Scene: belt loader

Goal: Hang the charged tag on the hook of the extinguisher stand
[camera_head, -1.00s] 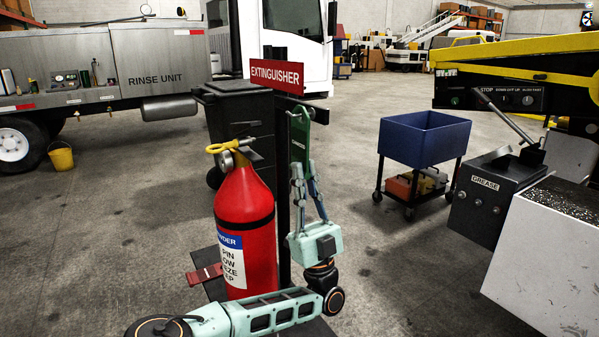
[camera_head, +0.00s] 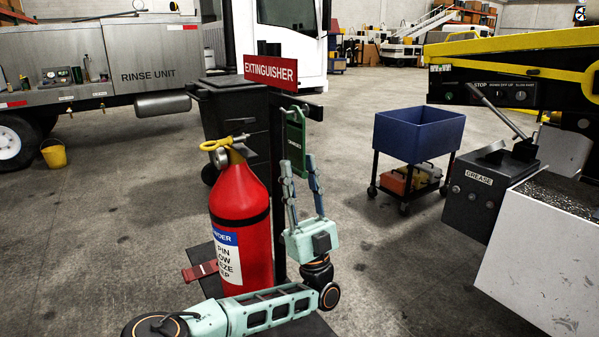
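The green charged tag (camera_head: 296,135) hangs upright at the dark hook arm (camera_head: 312,109) of the extinguisher stand (camera_head: 277,150), just below the red EXTINGUISHER sign (camera_head: 271,70). Its top loop is at the arm; the exact contact is too small to tell. My gripper (camera_head: 298,162) points up from below, with its fingers spread to either side of the tag's lower end. It looks open, with no clear grip on the tag.
A red extinguisher (camera_head: 241,205) stands left of my gripper, close to my arm. A black bin (camera_head: 228,125) is behind the stand. A blue cart (camera_head: 420,135) and a grease box (camera_head: 490,190) stand to the right. Open floor lies between the stand and cart.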

